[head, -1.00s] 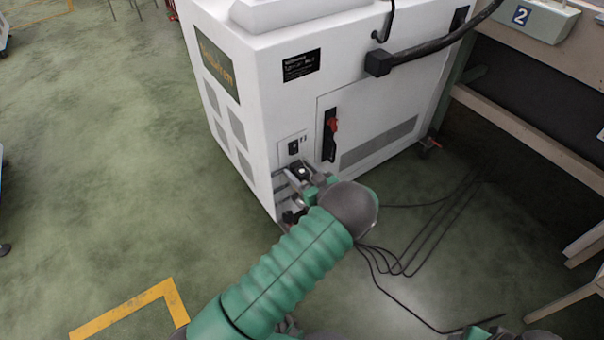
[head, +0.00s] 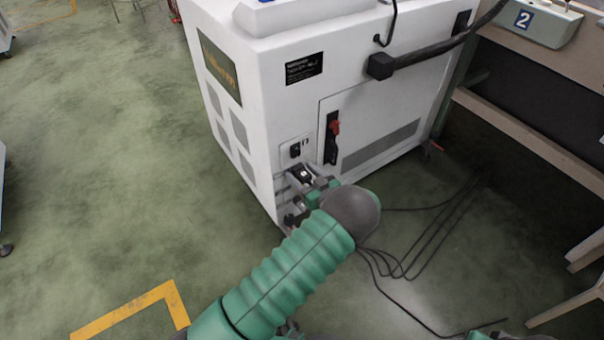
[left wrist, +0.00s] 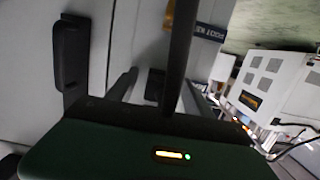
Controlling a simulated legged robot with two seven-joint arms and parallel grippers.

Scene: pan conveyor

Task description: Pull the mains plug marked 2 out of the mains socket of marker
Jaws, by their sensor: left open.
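The mains sockets sit on the lower front corner of the white machine (head: 300,85). A dark socket or plug (head: 295,151) is on the panel above my left gripper. Another dark plug-like part (head: 291,220) shows low at the corner. My left gripper (head: 302,177) is open at the panel, with a small dark part between or behind its fingers; I cannot tell whether this is a plug. In the left wrist view, the fingers (left wrist: 152,75) point at the pale panel, and a dark block (left wrist: 154,84) lies between them. No plug marking 2 is readable.
Several black cables (head: 405,255) lie on the green floor right of my left arm. A red switch (head: 335,128) and a thick black cable (head: 430,53) are on the machine. A bench (head: 530,125) with a box marked 2 (head: 530,20) stands at the right.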

